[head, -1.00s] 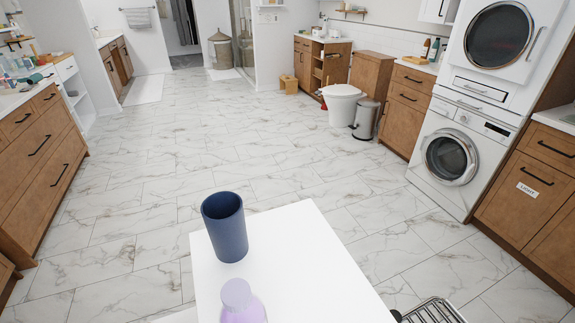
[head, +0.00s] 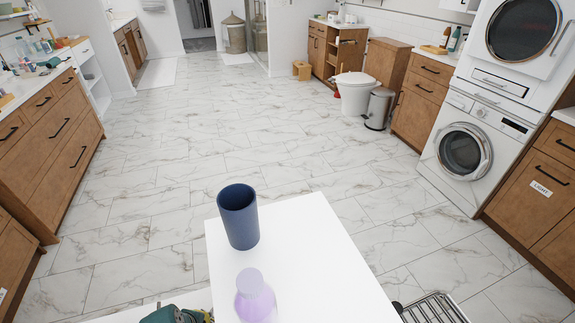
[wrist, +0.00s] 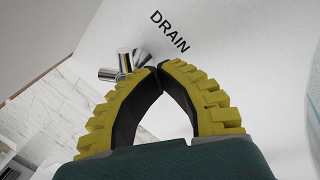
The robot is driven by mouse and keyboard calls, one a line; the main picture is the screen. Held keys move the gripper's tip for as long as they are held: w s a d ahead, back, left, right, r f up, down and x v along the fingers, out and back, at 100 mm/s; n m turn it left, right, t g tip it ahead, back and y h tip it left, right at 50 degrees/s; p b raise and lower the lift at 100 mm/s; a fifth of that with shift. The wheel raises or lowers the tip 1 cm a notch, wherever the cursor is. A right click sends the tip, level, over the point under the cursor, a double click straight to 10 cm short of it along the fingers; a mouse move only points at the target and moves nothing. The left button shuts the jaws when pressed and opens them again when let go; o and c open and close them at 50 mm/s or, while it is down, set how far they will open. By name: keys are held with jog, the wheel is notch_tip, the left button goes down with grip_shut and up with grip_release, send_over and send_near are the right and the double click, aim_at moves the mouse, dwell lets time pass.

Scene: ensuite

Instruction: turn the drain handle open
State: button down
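In the wrist view, the chrome drain handle (wrist: 122,66) sticks out from a white surface, below and left of the black word DRAIN (wrist: 170,31). It has a short cylindrical part pointing left and a wider round part. My gripper (wrist: 158,68) has yellow ribbed fingers with dark inner pads. Its tips meet or nearly meet just right of the handle, with nothing seen between them. The left finger partly overlaps the handle's lower edge; I cannot tell whether they touch. In the head view, part of my teal gripper body (head: 172,314) shows at the bottom edge; its fingertips are unclear.
A white tabletop (head: 310,255) in front carries a dark blue cup (head: 238,218) and a purple bottle (head: 255,298). A metal rack (head: 433,308) is at the lower right. Marble floor lies open beyond. Wooden drawers (head: 50,140) stand left; a washing machine (head: 462,150) stands right.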

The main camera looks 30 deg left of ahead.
jog(key=shift+w+d+f+p, duration=0.1)
jog(key=shift+w+d+p, duration=0.1)
jog(key=shift+d+p, duration=0.6)
jog(key=shift+w+p, duration=0.2)
jog(key=shift+p, duration=0.2)
jog(key=shift+s+d+p, duration=0.15)
jog(key=shift+s+p, duration=0.15)
jog(key=shift+p, duration=0.4)
jog(key=w+p+v, duration=0.1)
jog(key=p+v, duration=0.5)
jog(key=shift+w+a, duration=0.2)
jog(key=shift+a, duration=0.05)
